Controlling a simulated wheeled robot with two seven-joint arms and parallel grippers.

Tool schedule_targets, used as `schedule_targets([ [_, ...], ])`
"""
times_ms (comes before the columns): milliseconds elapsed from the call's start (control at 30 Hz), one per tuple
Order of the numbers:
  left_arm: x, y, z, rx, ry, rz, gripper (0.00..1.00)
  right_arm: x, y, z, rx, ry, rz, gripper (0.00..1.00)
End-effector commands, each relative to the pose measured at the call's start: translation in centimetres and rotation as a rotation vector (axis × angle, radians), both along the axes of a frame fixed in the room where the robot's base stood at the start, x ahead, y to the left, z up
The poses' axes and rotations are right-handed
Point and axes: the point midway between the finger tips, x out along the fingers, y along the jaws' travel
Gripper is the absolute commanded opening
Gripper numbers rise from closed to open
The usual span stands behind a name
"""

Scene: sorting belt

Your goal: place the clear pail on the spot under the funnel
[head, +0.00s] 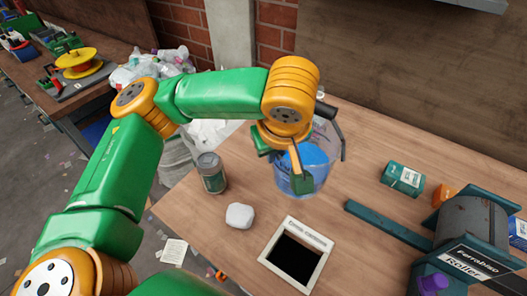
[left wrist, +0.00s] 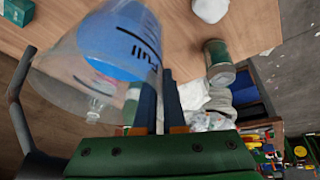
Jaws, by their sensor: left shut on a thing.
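The clear pail (head: 322,150) is see-through, with a blue fill or panel inside and a dark handle at its side. My left gripper (head: 298,172) is shut on the pail's near side. In the left wrist view the clear pail (left wrist: 70,62) shows a blue area marked "Full", and the fingers of my left gripper (left wrist: 160,100) are close together at its edge. The pail is over the middle of the wooden table; I cannot tell if its base touches. A white square frame with a dark centre (head: 265,257) lies nearer on the table. I cannot make out a funnel.
A grey-lidded green jar (head: 212,174) and a white lump (head: 240,215) stand left of the pail. A green box (head: 403,178) and a roller machine (head: 467,240) with a long teal bar are on the right. Bare wood lies behind the pail.

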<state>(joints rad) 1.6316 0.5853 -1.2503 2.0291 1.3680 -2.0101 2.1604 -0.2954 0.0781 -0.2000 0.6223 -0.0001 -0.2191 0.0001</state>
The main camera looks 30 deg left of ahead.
Motion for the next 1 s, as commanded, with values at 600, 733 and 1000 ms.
schedule_targets([
  [600,5.2,10.2,-10.5,0.003,0.005,0.0,0.0,-0.5,-0.2,-2.6,-0.004,0.008,0.001,0.5],
  [733,5.2,10.1,-11.9,0.001,0.001,-0.001,0.0,-0.4,-0.2,-2.5,-0.004,0.008,0.001,0.5],
  [1000,5.2,10.1,-12.1,0.0,0.0,0.0,0.0,-0.4,-0.1,-2.6,-0.003,0.008,0.001,0.5],
])
